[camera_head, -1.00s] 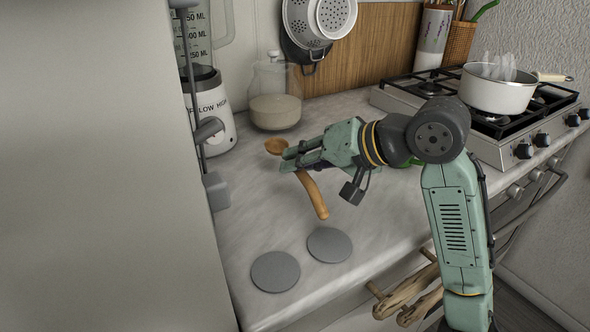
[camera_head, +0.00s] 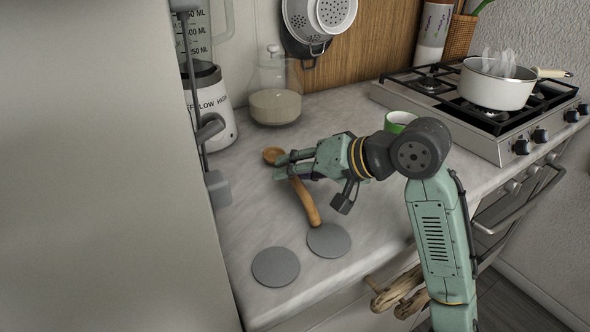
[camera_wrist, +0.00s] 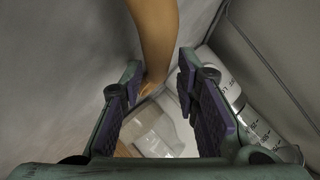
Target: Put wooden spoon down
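The wooden spoon (camera_head: 306,203) is by the counter's left part, its small bowl (camera_head: 271,155) toward the back and its handle end at the edge of a grey disc. It looks to lie on or very close to the counter. My gripper (camera_head: 279,167) is low over the spoon's middle, and its fingers hide part of it. In the wrist view my gripper (camera_wrist: 158,85) has its fingers apart, with gaps beside the spoon's handle (camera_wrist: 154,35), which runs in from the top between the fingertips.
Two grey discs (camera_head: 275,267) (camera_head: 328,240) lie near the counter's front edge. A blender (camera_head: 207,110) and a glass jar (camera_head: 275,95) stand behind. A green cup (camera_head: 399,120) is behind my arm. A stove with a steaming white pot (camera_head: 497,85) is right.

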